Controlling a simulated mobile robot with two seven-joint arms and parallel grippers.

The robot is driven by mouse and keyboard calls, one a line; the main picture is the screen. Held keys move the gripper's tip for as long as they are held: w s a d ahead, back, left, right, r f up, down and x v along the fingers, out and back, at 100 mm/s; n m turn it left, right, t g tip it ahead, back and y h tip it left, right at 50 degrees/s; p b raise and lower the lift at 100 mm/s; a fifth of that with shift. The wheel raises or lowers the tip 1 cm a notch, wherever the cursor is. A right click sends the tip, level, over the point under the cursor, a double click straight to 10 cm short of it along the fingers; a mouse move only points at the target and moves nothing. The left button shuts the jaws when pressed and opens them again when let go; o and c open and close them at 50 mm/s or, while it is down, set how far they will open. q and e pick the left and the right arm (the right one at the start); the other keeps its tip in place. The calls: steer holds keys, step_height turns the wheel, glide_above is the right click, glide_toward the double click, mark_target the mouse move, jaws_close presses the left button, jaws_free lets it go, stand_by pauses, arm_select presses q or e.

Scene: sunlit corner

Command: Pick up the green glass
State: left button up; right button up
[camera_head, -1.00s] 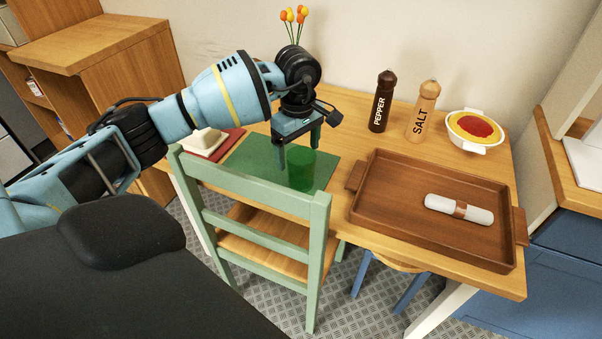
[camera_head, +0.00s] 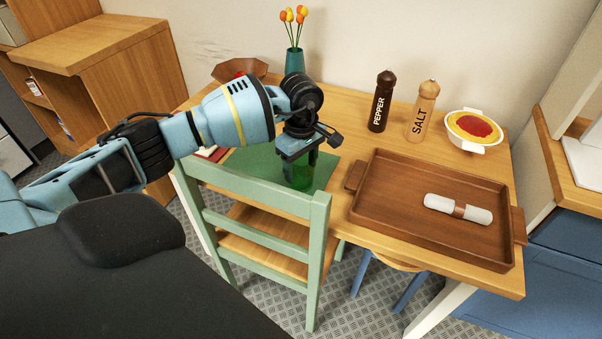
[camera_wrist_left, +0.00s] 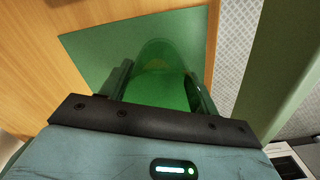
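The green glass (camera_head: 297,180) stands upright on a green placemat (camera_head: 250,162) at the table's near edge, behind the chair back. My left gripper (camera_head: 299,168) points down over it, with the fingers on either side of the glass's upper part. In the left wrist view the see-through glass (camera_wrist_left: 165,75) is between the two fingers of my left gripper (camera_wrist_left: 160,82). The fingers look open around it; whether they touch it is hard to tell. The right gripper is not in view.
A green chair (camera_head: 262,195) stands close in front of the glass. A brown tray (camera_head: 365,215) with a rolled napkin (camera_head: 440,204) lies to the right. Behind are a pepper mill (camera_head: 381,105), a salt mill (camera_head: 422,112), a pasta dish (camera_head: 473,130) and a vase (camera_head: 294,62).

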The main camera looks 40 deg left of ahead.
arm_select(q)
steer(key=c, duration=0.6)
step_height(320, 180, up, 10)
steer(key=shift+r, duration=0.15)
